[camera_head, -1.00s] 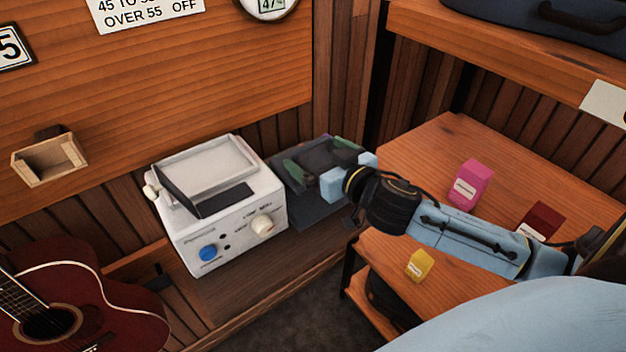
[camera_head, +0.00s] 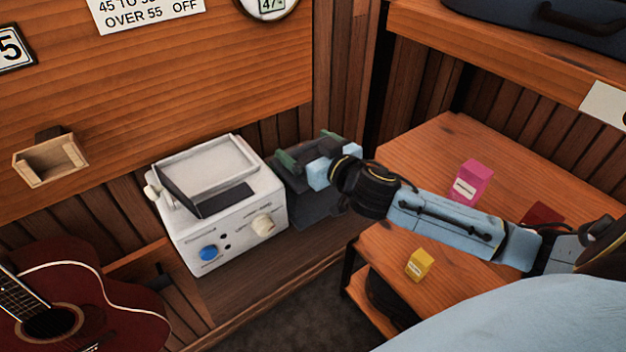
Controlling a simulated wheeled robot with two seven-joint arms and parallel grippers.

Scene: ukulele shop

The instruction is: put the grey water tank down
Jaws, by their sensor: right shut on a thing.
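The grey water tank (camera_head: 312,203) is a dark, boxy thing with green parts at its top. It is just right of the white machine, over the wooden shelf (camera_head: 240,298). My right gripper (camera_head: 306,164) is shut on its upper part, and the wrist hides some of its right side. The tank looks roughly upright. I cannot tell whether its bottom rests on the shelf. My left gripper is not in view.
The white machine (camera_head: 190,250) with a blue knob stands close on the left. A wooden side table (camera_head: 430,150) on the right carries a pink box (camera_head: 471,181), a yellow box (camera_head: 418,265) and a dark red box (camera_head: 541,213). A red guitar (camera_head: 95,300) is at lower left.

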